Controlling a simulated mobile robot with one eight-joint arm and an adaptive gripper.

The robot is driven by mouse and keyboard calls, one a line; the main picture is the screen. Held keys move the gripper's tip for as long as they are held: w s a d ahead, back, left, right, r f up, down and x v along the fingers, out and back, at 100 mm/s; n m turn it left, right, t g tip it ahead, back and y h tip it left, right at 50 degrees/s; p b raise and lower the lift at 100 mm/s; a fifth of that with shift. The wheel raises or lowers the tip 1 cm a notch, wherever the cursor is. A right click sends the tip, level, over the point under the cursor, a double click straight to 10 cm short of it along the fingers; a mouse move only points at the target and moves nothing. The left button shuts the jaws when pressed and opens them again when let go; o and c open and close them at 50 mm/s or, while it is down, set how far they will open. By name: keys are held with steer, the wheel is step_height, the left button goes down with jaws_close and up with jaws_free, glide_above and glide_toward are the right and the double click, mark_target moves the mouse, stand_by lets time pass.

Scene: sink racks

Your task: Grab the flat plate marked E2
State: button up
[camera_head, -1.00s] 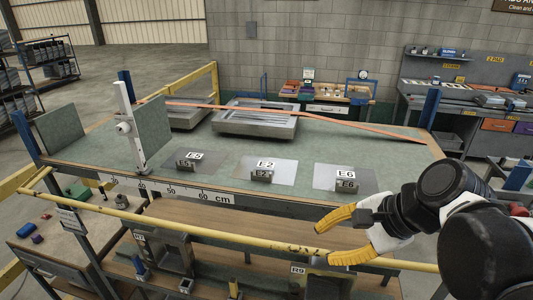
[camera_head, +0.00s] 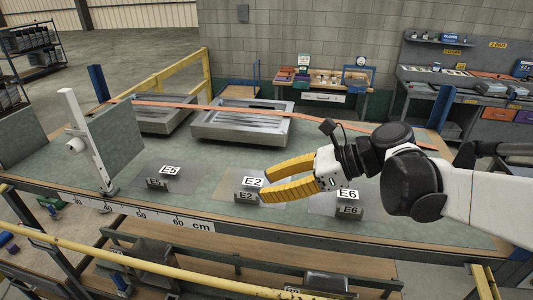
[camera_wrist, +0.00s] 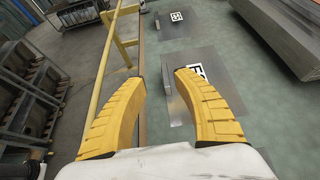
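The flat plate marked E2 (camera_head: 231,186) is a thin grey sheet lying on the green bench top, with a white E2 label and a small upright tab at its front edge. My gripper (camera_head: 263,184) is open and empty, its yellow fingertips over the plate's right side in the head view, beside the label. In the wrist view my gripper (camera_wrist: 161,77) has its fingers well apart. The E2 plate (camera_wrist: 184,57) shows there beyond the right fingertip, which partly hides its label. I cannot tell the height gap.
The E5 plate (camera_head: 183,181) lies to the left and the E6 plate (camera_head: 322,205) to the right, partly under my arm. Metal trays (camera_head: 240,125) stand behind. An upright green panel (camera_head: 117,142) stands at left. A yellow rail (camera_head: 150,262) runs along the front.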

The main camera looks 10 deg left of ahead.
mark_target(251, 189)
steer(key=shift+x, duration=0.8)
steer(key=x, duration=0.1)
steer(key=p+x, duration=0.1)
steer(key=x, duration=0.3)
steer(key=shift+w+f, duration=0.15)
steer(key=shift+w, duration=0.25)
steer(key=shift+d, duration=0.15)
steer(key=shift+c, duration=1.1)
jaws_close()
